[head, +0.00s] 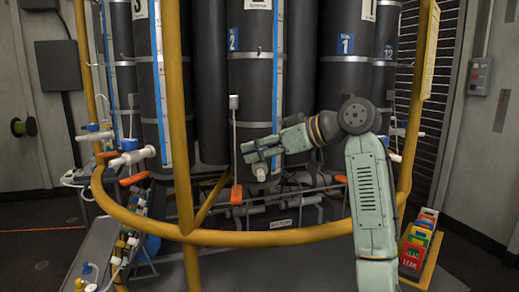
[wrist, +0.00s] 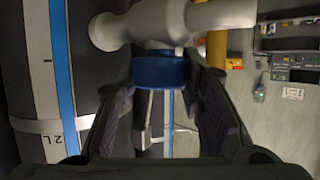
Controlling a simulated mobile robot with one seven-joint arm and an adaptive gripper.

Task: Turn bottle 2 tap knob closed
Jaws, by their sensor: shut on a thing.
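Bottle 2 (head: 250,100) is a tall dark cylinder with a blue "2" label, standing in the middle of the rack in the head view. My gripper (head: 254,149) reaches in from the right in front of its lower part. In the wrist view, a blue tap knob (wrist: 160,71) sits under a white tap body (wrist: 155,22). The two fingers of my gripper (wrist: 162,85) are on either side of the knob and shut on it. In the head view my gripper hides the knob. The knob's exact turn angle cannot be told.
A yellow rail (head: 275,239) curves around the front of the rack, with an upright yellow post (head: 180,120) left of bottle 2. Bottle 1 (head: 345,90) stands to the right. Colored cards (head: 418,240) stand at lower right.

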